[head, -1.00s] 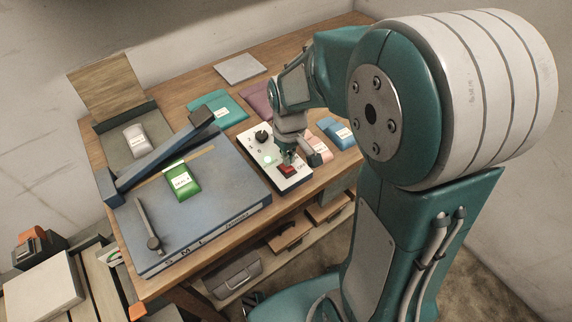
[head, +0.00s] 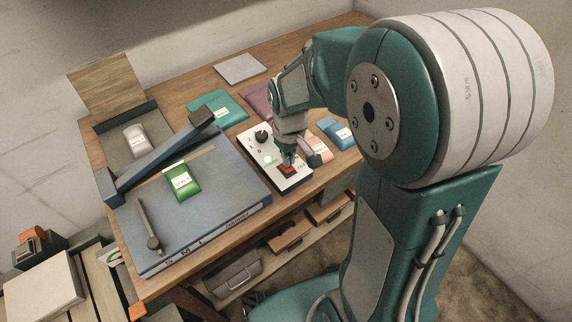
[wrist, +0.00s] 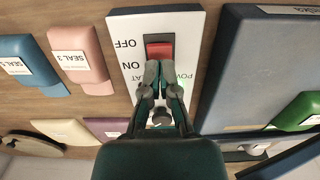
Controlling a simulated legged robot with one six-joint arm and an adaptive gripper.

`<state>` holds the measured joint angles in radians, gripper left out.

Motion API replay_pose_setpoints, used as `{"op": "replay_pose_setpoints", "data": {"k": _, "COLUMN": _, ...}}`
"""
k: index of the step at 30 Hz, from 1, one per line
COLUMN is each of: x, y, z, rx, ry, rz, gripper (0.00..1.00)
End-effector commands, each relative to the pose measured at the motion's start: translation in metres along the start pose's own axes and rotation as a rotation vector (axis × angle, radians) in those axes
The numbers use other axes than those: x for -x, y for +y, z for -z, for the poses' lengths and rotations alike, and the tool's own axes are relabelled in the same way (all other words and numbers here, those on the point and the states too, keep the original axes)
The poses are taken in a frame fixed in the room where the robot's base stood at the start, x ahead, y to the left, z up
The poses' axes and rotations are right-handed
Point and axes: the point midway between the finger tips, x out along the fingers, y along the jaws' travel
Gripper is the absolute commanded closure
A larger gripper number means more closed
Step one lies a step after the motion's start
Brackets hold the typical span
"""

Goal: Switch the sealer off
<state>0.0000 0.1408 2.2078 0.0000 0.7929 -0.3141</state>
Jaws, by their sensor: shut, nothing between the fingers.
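The sealer's control panel (head: 262,172) is a white box on the table, to the right of the blue-grey sealer bed (head: 225,185). It carries a red rocker switch (head: 287,170), a black knob (head: 262,136) and a green light (head: 268,160). In the wrist view the red switch (wrist: 160,50) sits beside the printed words OFF and ON. My gripper (head: 288,161) is shut and empty, pointing down over the panel. Its fingertips (wrist: 161,66) are right at the switch's edge on the ON side; I cannot tell whether they touch it.
Teal (head: 217,108), pink (head: 319,150) and blue (head: 337,132) pouches lie near the panel. A grey pouch (head: 134,139) lies at the back left.

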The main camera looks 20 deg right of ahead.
Motion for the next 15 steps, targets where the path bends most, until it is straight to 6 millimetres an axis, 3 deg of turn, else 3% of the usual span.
{"op": "replay_pose_setpoints", "data": {"k": 15, "x": -0.0072, "y": 0.0, "z": -0.0001, "rx": 0.0, "ry": -0.001, "rz": 0.0, "gripper": 1.0}}
